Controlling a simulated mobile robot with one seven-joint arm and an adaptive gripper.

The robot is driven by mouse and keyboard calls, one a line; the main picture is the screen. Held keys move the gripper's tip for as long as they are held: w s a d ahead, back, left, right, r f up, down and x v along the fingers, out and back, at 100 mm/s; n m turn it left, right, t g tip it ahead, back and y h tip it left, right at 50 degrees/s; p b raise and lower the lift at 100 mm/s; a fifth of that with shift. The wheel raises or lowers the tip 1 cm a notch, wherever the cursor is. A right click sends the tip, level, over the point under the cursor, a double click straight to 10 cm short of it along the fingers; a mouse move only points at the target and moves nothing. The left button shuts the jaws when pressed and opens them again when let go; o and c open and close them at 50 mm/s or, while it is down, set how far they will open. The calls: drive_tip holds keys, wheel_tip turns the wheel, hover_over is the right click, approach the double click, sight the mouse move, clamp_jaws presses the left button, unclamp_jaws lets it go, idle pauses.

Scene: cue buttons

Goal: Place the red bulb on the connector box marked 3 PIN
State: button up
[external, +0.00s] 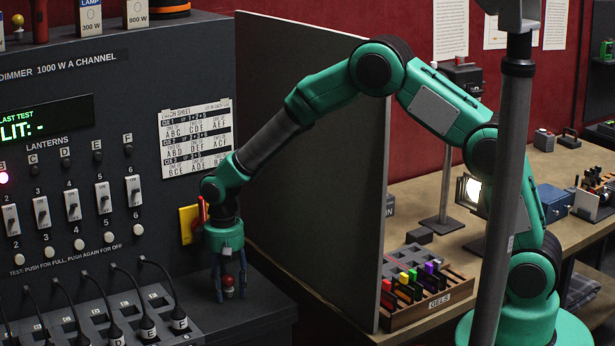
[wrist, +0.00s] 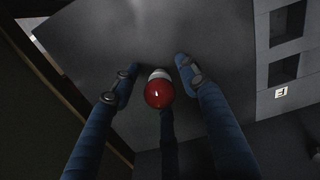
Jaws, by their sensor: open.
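The red bulb (external: 228,281), with a pale base, stands on the dark ledge beside the dimmer panel. My gripper (external: 231,292) points straight down over it, with fingers on either side. In the wrist view the red bulb (wrist: 158,94) lies between the fingers of my open gripper (wrist: 157,72), with gaps on both sides. The bulb's pale base shows at its upper edge. I cannot make out a 3 PIN mark on any box in these views.
A tall grey partition (external: 310,150) rises right of the ledge. The dimmer panel (external: 90,65) and a row of cabled sockets (external: 185,325) lie to the left. Beyond the partition, a wooden bench holds a gels tray (external: 435,297) and a blue box (external: 553,200).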

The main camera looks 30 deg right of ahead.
sight(227, 275)
drive_tip(key=shift+r, duration=0.1)
wheel_tip(227, 275, up, 12)
drive_tip(key=shift+w+r+p, duration=0.1)
drive_tip(key=shift+w+p, duration=0.05)
drive_tip(key=shift+p, duration=0.35)
drive_tip(key=shift+o, duration=0.5)
idle(0.5)
wheel_tip(227, 275, up, 2)
drive_tip(key=m+p, duration=0.1)
drive_tip(key=m, duration=0.5)
drive_tip(key=shift+r, duration=0.15)
drive_tip(key=shift+f, duration=4.35)
drive_tip(key=shift+f, duration=0.1)
